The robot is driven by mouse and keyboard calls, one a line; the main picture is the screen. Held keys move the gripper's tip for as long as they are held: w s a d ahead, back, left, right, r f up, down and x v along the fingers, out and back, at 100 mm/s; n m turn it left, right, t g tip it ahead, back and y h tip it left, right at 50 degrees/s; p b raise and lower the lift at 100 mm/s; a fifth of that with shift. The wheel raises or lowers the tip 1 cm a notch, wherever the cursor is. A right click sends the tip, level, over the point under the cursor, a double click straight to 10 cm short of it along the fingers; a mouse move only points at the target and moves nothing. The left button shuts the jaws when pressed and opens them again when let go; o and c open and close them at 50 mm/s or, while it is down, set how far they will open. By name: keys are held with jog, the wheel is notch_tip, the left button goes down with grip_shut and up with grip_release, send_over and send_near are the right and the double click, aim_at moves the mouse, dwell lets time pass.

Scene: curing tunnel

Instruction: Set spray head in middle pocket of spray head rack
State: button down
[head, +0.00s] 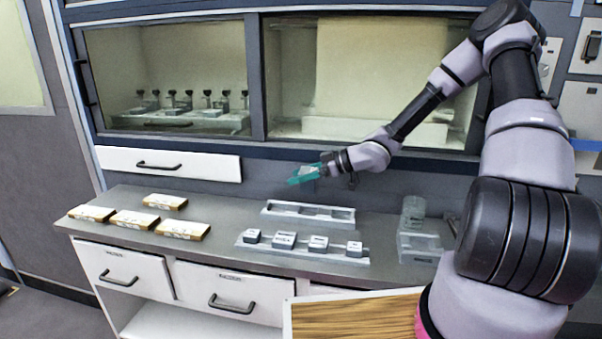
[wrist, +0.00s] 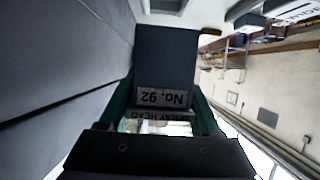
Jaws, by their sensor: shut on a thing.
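My gripper (head: 304,174) has teal fingers and is in the air above the back of the counter, behind the long pale rack. In the wrist view, its fingers are shut on the spray head (wrist: 166,62), a dark grey block with an upside-down label reading "No. 92" and part of "SPRAY HEAD". In the head view the held block is small and partly covered by the fingers. A long pale rack (head: 340,220) with low walls and seemingly empty pockets lies on the counter below my gripper. I cannot read a name on it.
In front of that rack, a pale holder (head: 247,245) carries several grey blocks. Several yellow-edged boxes (head: 183,229) lie at the left. Clear containers (head: 418,240) stand at the right. The sliding-glass cabinet (head: 165,75) rises behind. The counter between the boxes and racks is clear.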

jog(key=shift+f, duration=2.9)
jog(key=shift+f, duration=0.9)
grip_release()
jog(key=shift+d, duration=0.1)
